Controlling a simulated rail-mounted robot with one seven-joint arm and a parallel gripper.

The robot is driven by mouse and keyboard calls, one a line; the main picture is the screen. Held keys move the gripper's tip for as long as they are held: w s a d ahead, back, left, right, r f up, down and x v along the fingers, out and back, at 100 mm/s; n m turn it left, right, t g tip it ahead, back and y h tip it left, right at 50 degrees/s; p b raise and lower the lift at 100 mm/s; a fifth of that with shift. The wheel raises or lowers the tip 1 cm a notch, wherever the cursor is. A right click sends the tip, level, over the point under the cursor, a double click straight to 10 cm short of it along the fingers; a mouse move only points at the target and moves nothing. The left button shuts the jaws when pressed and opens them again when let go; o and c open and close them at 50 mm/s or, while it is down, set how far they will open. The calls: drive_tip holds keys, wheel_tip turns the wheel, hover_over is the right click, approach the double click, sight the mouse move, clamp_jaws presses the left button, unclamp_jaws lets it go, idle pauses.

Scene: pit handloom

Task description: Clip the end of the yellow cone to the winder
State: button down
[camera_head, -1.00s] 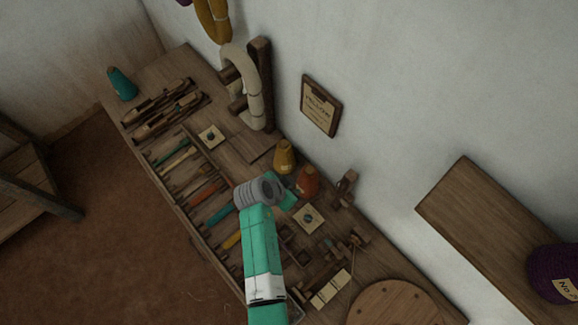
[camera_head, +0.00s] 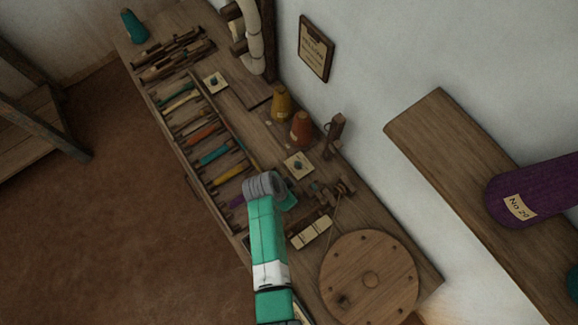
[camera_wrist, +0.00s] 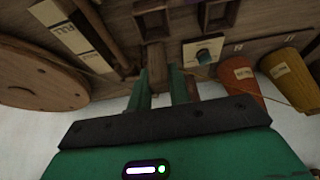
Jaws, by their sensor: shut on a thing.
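The yellow cone (camera_head: 281,104) stands on the bench near the wall, beside an orange cone (camera_head: 301,129). Both also show in the wrist view, the yellow cone (camera_wrist: 291,80) at the right edge. In the head view my gripper is largely hidden by my wrist. A small wooden device (camera_head: 335,189), possibly the winder, stands to its right.
A round wooden disc (camera_head: 370,279) lies on the bench's near end. A labelled block (camera_head: 311,232) lies beside it. Slots with coloured shuttles or bobbins (camera_head: 215,153) line the left. A wooden post (camera_head: 333,135) stands by the wall. A shelf with purple yarn (camera_head: 535,190) juts out right.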

wheel_tip(320, 180, down, 7)
drive_tip(key=b, duration=0.5)
drive_tip(key=shift+b, duration=0.3)
drive_tip(key=shift+r, duration=0.1)
drive_tip(key=c, duration=0.9)
unclamp_jaws()
wheel_tip(320, 180, up, 8)
drive_tip(key=p, duration=0.7)
drive_tip(key=shift+r+p, duration=0.1)
drive_tip(key=shift+p, duration=0.2)
